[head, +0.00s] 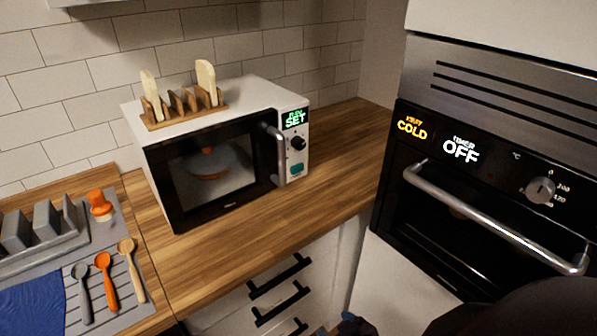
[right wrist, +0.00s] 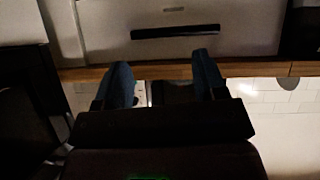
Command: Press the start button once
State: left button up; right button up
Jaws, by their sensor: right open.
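The white microwave (head: 245,98) stands on the wooden counter with its dark glass door shut. Its right-hand panel has a lit green display reading SET (head: 294,118), a black knob (head: 298,143) and a teal button (head: 296,168) at the bottom, which looks like the start button. No label on the button can be read. My right gripper (right wrist: 163,80) is open and empty in the right wrist view, its two dark fingers apart in front of a drawer front with a black handle. It is well away from the button. My left gripper is not in view.
A wooden rack (head: 185,112) with boards stands on the microwave. An oven (head: 470,170) with a protruding bar handle is at right. A grey drainer (head: 110,225) with spoons and a blue cloth (head: 30,300) lies at left. The counter (head: 260,215) before the microwave is clear.

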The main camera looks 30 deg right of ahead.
grip_shut()
dwell(1.5)
